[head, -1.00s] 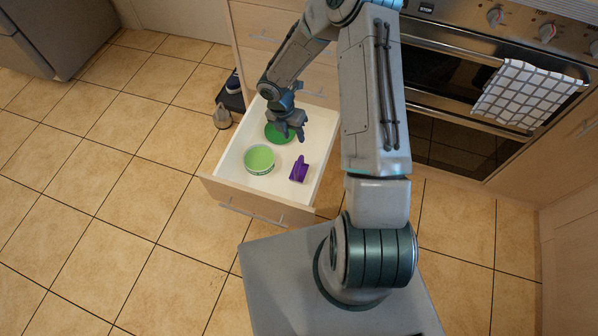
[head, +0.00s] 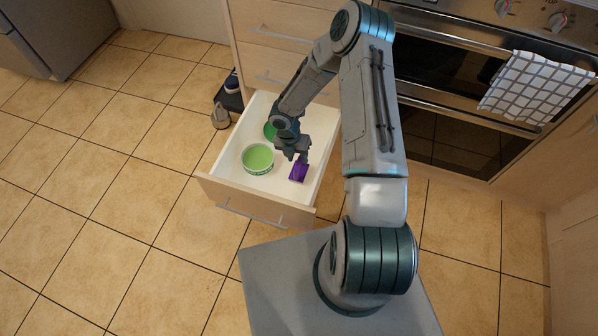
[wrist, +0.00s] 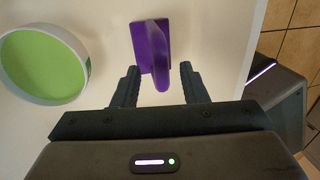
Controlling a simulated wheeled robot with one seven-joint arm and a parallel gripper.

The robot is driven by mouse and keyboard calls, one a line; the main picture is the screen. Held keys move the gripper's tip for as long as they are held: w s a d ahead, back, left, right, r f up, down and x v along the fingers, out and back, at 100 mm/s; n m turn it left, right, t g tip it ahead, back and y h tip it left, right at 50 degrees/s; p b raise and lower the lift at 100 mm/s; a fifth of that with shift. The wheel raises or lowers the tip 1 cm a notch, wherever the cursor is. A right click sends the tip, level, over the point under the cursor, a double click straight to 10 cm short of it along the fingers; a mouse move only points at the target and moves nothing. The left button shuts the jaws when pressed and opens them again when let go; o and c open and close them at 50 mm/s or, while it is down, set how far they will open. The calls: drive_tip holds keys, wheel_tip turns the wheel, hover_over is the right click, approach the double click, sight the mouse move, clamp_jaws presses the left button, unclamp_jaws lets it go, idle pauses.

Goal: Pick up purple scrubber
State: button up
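The purple scrubber (head: 299,172) lies in the open white drawer (head: 226,163), toward its right side. In the wrist view the scrubber (wrist: 152,45) shows a flat base with a raised handle. My gripper (head: 300,156) is low in the drawer right at the scrubber and partly covers it in the head view. In the wrist view my gripper (wrist: 158,75) is open, with one finger on each side of the near end of the handle. Gaps show between the fingers and the handle.
A green bowl (head: 258,158) with a white rim stands left of the scrubber; the wrist view shows it too (wrist: 42,65). A green round item (head: 269,131) lies farther back, partly hidden by my arm. The drawer's walls surround them. An oven stands at the right.

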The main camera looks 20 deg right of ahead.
sight(299, 160)
drive_tip(key=shift+s+d+f+b, duration=0.1)
drive_tip(key=shift+d+f+b, duration=0.1)
drive_tip(key=shift+f, duration=0.6)
drive_tip(key=shift+s+d+f+b, duration=0.1)
drive_tip(key=shift+f+b, duration=0.05)
drive_tip(key=shift+f, duration=0.6)
clamp_jaws()
wheel_tip(299, 160, up, 10)
drive_tip(key=p, duration=0.3)
drive_tip(key=shift+p, duration=0.4)
